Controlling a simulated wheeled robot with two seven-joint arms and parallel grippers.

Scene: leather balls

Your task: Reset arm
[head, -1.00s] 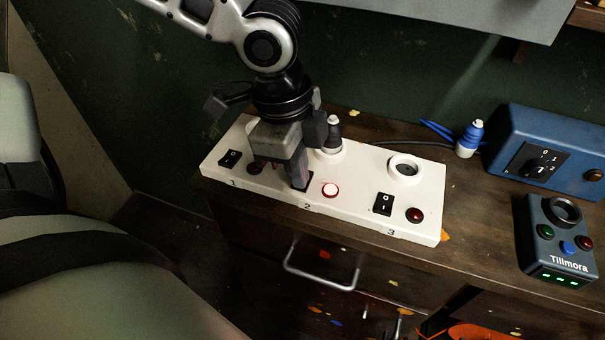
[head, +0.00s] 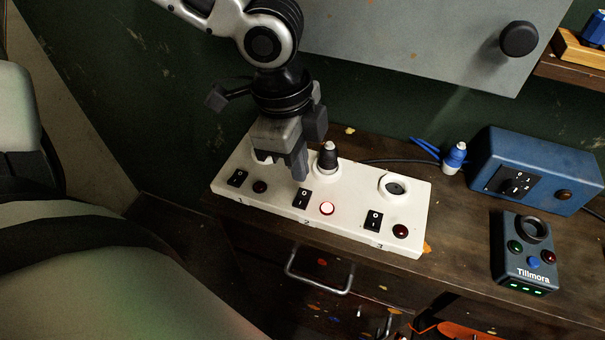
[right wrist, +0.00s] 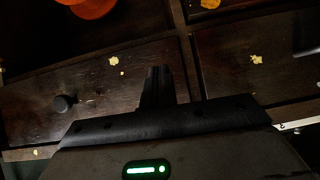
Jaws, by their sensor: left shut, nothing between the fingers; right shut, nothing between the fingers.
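My left gripper (head: 300,175) is shut and empty. It hangs just above the white panel (head: 405,225), near switch 2 (head: 302,198), and hides the panel's back left part. The panel has black rocker switches numbered 1 to 3 with a round lamp beside each. The lamp by switch 2 (head: 327,208) glows; the lamps by switch 1 (head: 260,187) and switch 3 (head: 401,231) are dark. A black and white plug (head: 328,157) stands in the middle socket. The right socket (head: 393,188) is empty. My right gripper (right wrist: 158,85) is shut and empty in front of dark wooden drawers.
A blue box with a dial (head: 530,170) and a dark Tillmora unit (head: 525,255) with green lights sit at the right of the wooden bench (head: 460,215). A blue and white plug (head: 455,158) stands by the box. A grey cabinet (head: 430,40) hangs above. A drawer handle (head: 318,283) juts out in front.

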